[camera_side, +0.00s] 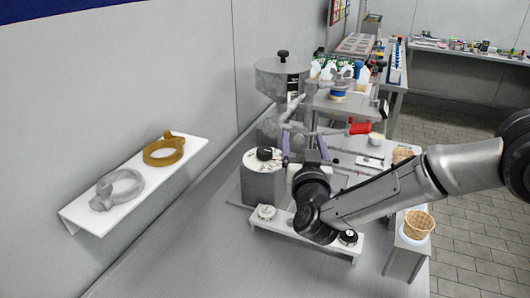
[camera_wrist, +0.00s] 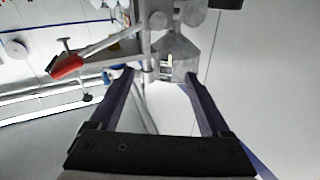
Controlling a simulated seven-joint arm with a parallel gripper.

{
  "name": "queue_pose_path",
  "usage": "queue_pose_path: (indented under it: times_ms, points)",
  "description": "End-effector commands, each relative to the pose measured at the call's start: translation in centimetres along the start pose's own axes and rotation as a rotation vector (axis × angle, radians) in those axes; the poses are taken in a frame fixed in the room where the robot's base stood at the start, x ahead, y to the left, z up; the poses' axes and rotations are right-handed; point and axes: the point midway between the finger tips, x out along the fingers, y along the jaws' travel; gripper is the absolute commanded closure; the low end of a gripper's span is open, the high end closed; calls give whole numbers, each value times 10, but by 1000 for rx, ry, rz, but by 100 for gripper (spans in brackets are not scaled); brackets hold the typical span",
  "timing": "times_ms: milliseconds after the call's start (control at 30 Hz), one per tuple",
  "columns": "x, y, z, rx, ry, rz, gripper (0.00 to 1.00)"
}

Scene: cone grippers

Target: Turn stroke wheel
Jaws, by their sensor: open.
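A grey metal machine with a round hopper (camera_side: 283,78) stands by the wall, and a lever with a red handle (camera_side: 360,128) juts out from it. I cannot tell for certain which of its parts is the stroke wheel. My gripper (camera_side: 303,140) is open in front of the machine's lower part, with its two purple fingers apart. In the wrist view, my gripper (camera_wrist: 158,75) has nothing between its fingers. A grey metal block with rods (camera_wrist: 177,55) shows just beyond the fingertips, and the red handle (camera_wrist: 67,66) is to the left. My arm hides part of the machine's base.
A grey cylinder with a black knob (camera_side: 263,182) stands left of my gripper. A low white stand (camera_side: 290,232) is in front. A white wall shelf (camera_side: 136,188) holds a grey ring and a brown ring. A waffle cone holder (camera_side: 417,224) is at right. The front-left tabletop is clear.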

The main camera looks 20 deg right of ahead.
Motion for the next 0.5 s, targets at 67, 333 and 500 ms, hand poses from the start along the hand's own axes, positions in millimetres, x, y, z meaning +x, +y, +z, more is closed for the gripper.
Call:
queue_pose_path:
  times_ms: [67, 333, 500]
  points:
    - [-26, -28, 40, -35, -36, -33, 19]
    - [-64, -61, 82, -90, -74, -121, 19]
    - [-45, -62, 83, -88, -74, -117, 19]
